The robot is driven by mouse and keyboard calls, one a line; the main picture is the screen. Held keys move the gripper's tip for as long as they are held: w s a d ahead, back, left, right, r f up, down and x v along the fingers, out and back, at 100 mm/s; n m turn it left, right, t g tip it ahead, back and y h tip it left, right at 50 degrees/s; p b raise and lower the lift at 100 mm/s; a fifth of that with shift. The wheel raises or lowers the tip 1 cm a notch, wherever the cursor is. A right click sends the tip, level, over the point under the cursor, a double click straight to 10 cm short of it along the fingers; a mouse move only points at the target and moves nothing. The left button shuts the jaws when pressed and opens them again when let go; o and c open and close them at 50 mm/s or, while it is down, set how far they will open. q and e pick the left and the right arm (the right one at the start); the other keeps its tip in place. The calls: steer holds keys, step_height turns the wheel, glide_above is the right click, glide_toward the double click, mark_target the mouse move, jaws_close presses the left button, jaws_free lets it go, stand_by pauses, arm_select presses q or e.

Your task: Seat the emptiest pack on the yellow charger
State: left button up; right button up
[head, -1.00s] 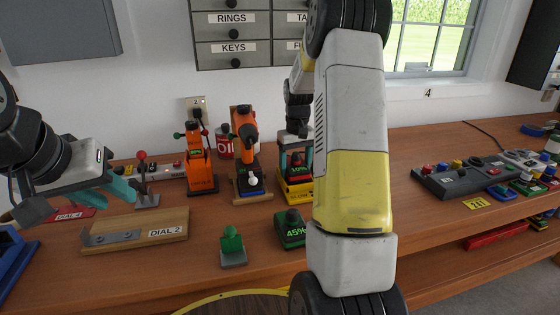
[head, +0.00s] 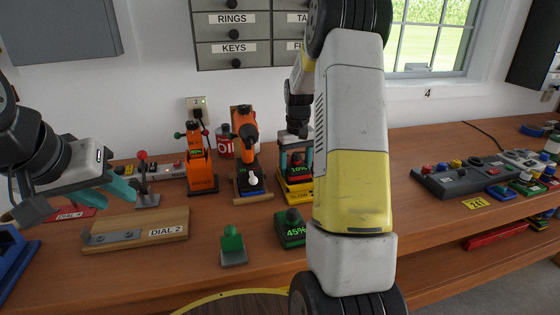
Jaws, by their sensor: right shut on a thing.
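The yellow charger (head: 296,197) stands on the bench, left of my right forearm. A dark pack with a green 10% readout (head: 298,171) is at the top of the charger. My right gripper (head: 297,160) comes down from above, its teal fingers shut on this pack. Whether the pack is fully seated cannot be told. A green-cased pack reading 45% (head: 291,232) sits on the bench in front, partly behind my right arm. My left gripper (head: 78,203) is open and empty at the left, above the bench.
Orange tools stand behind: one with a green readout (head: 200,172), another on a wooden stand (head: 246,122). A DIAL 2 board (head: 135,231), a green-knobbed block (head: 232,246) and a red-topped lever (head: 146,182) stand left. A grey button panel (head: 465,178) is right.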

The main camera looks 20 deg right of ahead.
mark_target(296, 153)
steer(key=shift+s+d+f, duration=0.1)
steer(key=shift+s+f, duration=0.1)
steer(key=shift+f, duration=0.4)
steer(key=shift+s+d+f, duration=0.1)
steer(key=shift+s+f, duration=0.1)
steer(key=shift+f, duration=0.35)
steer(key=o, duration=1.9)
steer(key=shift+w+a, duration=0.1)
steer(key=shift+a, duration=0.15)
steer(key=shift+c, duration=0.9)
steer(key=shift+o, duration=0.8)
steer(key=shift+r, duration=0.1)
steer(key=shift+w+a+r, duration=0.1)
steer(key=shift+w+r, duration=0.05)
steer(key=shift+r, duration=0.35)
steer(key=shift+w+a+r, duration=0.1)
steer(key=shift+w+r, duration=0.05)
steer(key=shift+r, duration=0.35)
steer(key=shift+c, duration=0.2)
steer(key=shift+o, duration=1.2)
steer(key=shift+r, duration=0.35)
steer(key=shift+d+r, duration=0.15)
steer(key=shift+r, duration=1.45)
steer(key=shift+d+r, duration=0.1)
steer(key=shift+r, duration=1.45)
